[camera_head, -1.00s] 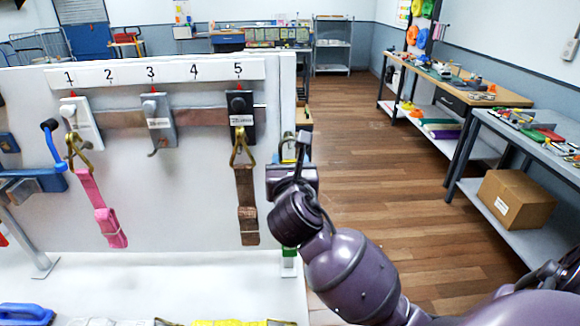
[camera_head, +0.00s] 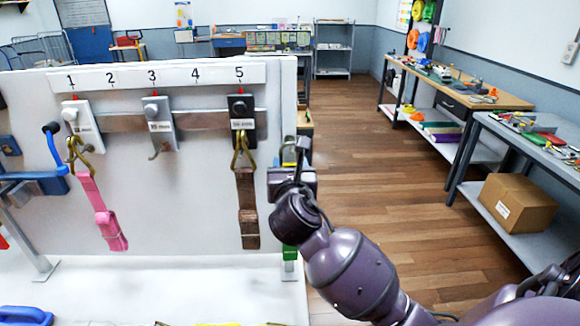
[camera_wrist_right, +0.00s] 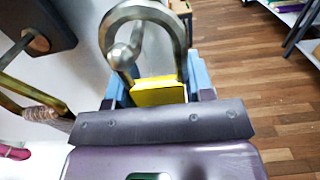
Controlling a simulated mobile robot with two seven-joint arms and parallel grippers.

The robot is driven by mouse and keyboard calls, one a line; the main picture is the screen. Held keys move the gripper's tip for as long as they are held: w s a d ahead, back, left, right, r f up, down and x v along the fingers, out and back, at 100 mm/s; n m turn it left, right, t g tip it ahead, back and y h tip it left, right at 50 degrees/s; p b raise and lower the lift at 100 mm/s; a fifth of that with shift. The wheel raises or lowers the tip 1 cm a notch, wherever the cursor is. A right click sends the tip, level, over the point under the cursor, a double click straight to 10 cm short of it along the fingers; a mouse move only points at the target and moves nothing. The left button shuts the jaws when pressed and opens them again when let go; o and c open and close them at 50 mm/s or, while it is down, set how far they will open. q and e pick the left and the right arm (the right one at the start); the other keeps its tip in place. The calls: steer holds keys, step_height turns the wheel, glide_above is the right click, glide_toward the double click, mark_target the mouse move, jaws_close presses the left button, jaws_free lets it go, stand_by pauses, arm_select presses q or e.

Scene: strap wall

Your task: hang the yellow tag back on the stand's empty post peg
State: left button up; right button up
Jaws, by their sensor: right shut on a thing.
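The yellow tag (camera_wrist_right: 158,92) sits between the blue fingertips of my right gripper (camera_wrist_right: 157,88), which is shut on it. A thick metal loop (camera_wrist_right: 180,30) rises from the tag. A round-ended metal peg (camera_wrist_right: 122,55) shows inside the loop's opening; whether the loop rests on it is unclear. In the head view my right gripper (camera_head: 291,163) is at the right edge of the white stand (camera_head: 190,215), with only a sliver of yellow visible. My left gripper is not in view.
Numbered hooks line the board. A pink strap (camera_head: 108,225) hangs at the left, and a brown strap (camera_head: 247,210) under number 5 hangs close to my right gripper. A green piece (camera_head: 290,253) is below it. Open floor and workbenches (camera_head: 470,90) are to the right.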

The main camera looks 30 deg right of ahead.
stand_by(0.3)
steer(key=o, duration=1)
steer(key=b+v, duration=0.1)
steer(key=v, duration=1)
steer(key=shift+w+f, duration=0.1)
